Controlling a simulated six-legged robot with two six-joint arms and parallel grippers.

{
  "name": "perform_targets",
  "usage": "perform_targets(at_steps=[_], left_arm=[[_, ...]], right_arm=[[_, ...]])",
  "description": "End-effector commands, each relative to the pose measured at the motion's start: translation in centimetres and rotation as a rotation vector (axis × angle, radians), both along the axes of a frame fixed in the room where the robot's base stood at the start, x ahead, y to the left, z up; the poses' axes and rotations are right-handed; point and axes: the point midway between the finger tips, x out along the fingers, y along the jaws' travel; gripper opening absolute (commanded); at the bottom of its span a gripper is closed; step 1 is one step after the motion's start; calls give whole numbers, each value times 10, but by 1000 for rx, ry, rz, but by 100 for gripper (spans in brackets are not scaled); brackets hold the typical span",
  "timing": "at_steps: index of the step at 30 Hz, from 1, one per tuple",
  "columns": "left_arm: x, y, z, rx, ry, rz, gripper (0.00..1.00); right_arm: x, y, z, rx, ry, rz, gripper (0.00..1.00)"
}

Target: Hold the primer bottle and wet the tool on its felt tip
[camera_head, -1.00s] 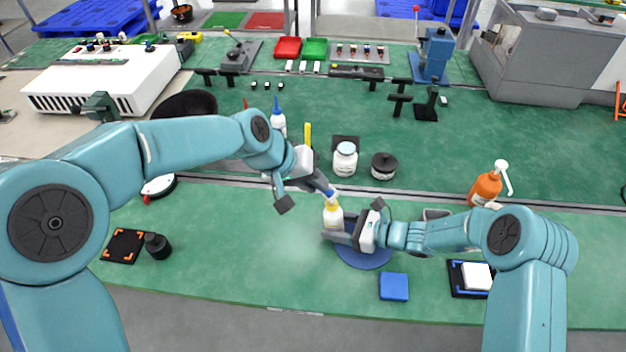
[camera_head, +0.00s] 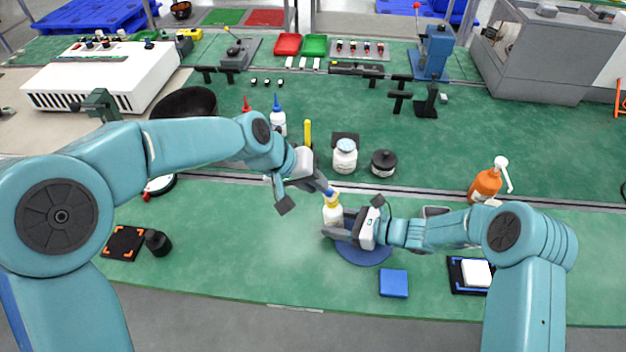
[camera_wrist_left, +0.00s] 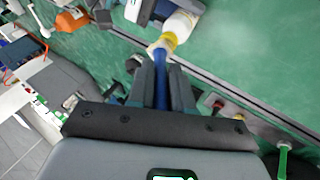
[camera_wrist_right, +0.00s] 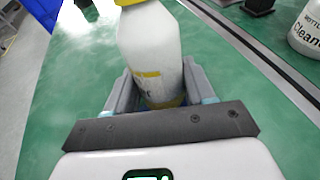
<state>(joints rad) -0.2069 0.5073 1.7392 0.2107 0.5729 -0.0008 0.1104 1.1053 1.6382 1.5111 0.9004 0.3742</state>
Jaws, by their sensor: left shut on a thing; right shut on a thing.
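The primer bottle (camera_head: 333,215) is white with a yellow collar. My right gripper (camera_head: 340,232) is shut around its lower body, and it stands nearly upright above a round blue mat (camera_head: 364,254). The right wrist view shows the bottle (camera_wrist_right: 150,50) between both fingers, its top cut off. My left gripper (camera_head: 322,186) is shut on a blue tool (camera_wrist_left: 161,78), above and left of the bottle. In the left wrist view the tool's far end meets or nearly meets the pale tip on the yellow collar (camera_wrist_left: 168,41); I cannot tell whether they touch.
A white jar (camera_head: 345,157) and a black jar (camera_head: 384,164) stand behind the bottle. An orange pump bottle (camera_head: 486,185) is at right. A blue block (camera_head: 394,283) lies in front of the mat.

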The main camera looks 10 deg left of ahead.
Motion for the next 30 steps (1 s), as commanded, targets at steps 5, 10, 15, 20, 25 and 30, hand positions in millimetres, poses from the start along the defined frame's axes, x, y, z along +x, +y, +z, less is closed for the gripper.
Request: perform_targets(at_steps=[5, 10, 15, 20, 25, 30], left_arm=[[0, 0, -1, 1, 2, -1, 0], [-1, 0, -1, 1, 3, -1, 0], [0, 0, 3, 0, 2, -1, 0], [0, 0, 18, 1, -1, -2, 0], [0, 0, 33, -1, -1, -1, 0], [0, 0, 48, 0, -1, 0, 0]], right_arm=[[0, 0, 0, 0, 0, 1, 37], [0, 0, 0, 0, 0, 1, 37], [0, 0, 0, 0, 0, 1, 37], [0, 0, 0, 0, 0, 1, 37], [0, 0, 0, 0, 0, 1, 37], [0, 0, 0, 0, 0, 1, 37]])
